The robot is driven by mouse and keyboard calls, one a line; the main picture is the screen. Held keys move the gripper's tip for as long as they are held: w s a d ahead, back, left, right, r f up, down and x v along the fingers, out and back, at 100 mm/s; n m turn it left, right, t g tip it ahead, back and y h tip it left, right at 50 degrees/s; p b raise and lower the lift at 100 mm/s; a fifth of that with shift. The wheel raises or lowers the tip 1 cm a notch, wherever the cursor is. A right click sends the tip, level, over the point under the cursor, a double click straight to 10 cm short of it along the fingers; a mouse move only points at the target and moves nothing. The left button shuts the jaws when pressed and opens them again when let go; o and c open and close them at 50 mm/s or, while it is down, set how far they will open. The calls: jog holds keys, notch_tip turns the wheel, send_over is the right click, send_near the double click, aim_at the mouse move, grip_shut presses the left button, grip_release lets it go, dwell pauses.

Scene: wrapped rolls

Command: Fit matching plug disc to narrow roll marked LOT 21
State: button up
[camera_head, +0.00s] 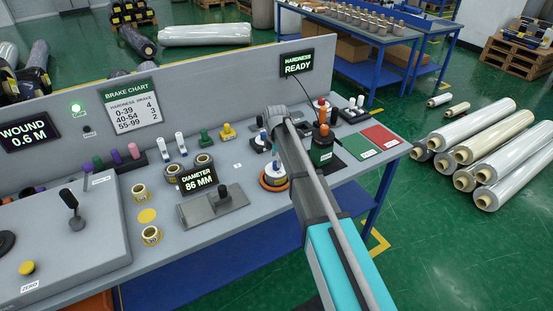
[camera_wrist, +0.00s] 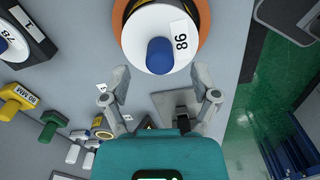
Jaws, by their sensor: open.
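A white plug disc (camera_wrist: 140,38) with a blue knob (camera_wrist: 160,56) and an "86" label lies at the top of the wrist view. A dark rim with a yellowish band shows beneath it, inside an orange ring (camera_wrist: 206,20). In the head view this orange ring (camera_head: 265,184) is on the bench beside my arm. My gripper (camera_wrist: 161,86) is open and empty, its fingertips apart on either side just short of the blue knob. My arm hides most of it in the head view. No LOT 21 mark is readable, and I cannot tell if the disc is fully seated.
The diameter display (camera_head: 197,181) reads 86 MM. Narrow rolls (camera_head: 140,194) stand on the bench (camera_head: 190,250). Another blue-knobbed disc (camera_wrist: 12,40) sits on a black block. A yellow knob (camera_wrist: 16,97) and a green knob (camera_wrist: 50,125) are nearby. Large wrapped rolls (camera_head: 500,145) lie on the floor.

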jog(key=shift+r+p, duration=2.35)
jog(key=shift+r, duration=0.35)
jog(key=s+d+m, duration=2.2)
jog(key=s+d, duration=0.2)
jog(key=s, duration=0.2)
jog(key=shift+m, duration=0.3)
